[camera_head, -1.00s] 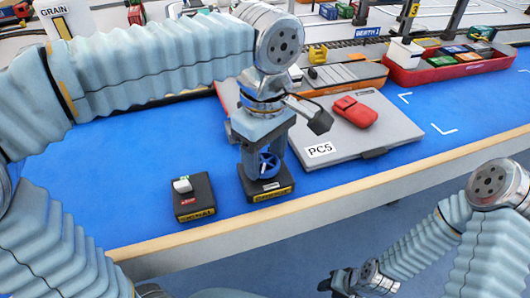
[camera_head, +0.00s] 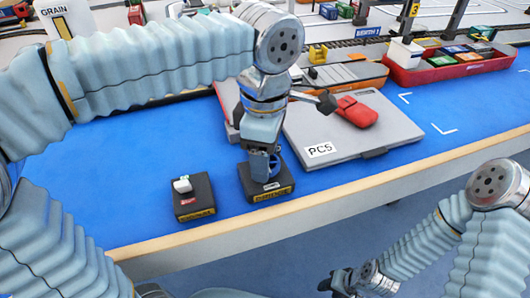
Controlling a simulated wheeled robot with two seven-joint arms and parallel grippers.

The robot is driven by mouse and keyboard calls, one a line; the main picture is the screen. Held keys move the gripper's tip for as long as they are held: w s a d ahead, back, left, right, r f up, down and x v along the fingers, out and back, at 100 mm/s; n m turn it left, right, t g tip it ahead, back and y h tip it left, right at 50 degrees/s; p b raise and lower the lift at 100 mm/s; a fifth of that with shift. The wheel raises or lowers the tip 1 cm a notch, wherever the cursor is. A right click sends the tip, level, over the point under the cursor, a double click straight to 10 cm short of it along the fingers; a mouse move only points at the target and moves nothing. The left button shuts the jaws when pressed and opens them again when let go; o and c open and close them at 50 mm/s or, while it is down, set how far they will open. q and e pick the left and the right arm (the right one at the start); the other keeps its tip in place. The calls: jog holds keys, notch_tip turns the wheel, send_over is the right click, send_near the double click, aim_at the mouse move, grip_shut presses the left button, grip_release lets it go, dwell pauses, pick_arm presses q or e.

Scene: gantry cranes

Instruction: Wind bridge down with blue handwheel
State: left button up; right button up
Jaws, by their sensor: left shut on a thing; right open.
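The blue handwheel (camera_head: 261,166) sits on a black box (camera_head: 270,187) with a yellow label, near the front edge of the blue table. My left gripper (camera_head: 262,158) points down over it and is shut on the handwheel, hiding much of it. My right gripper (camera_head: 343,281) is low at the bottom of the view, in front of the table and away from the wheel; it is open and empty. The bridge cannot be made out for certain; parts of a yellow crane structure (camera_head: 408,15) show at the top right.
Left of the wheel box stands another black box (camera_head: 193,196) with a white-and-green switch. Blue table at right is clear.

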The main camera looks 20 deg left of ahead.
dwell(0.3)
pick_arm(q)
jog(key=o, duration=1.1)
jog(key=shift+c, duration=0.2)
notch_tip(320, 180, up, 14)
jog(key=shift+f, duration=0.1)
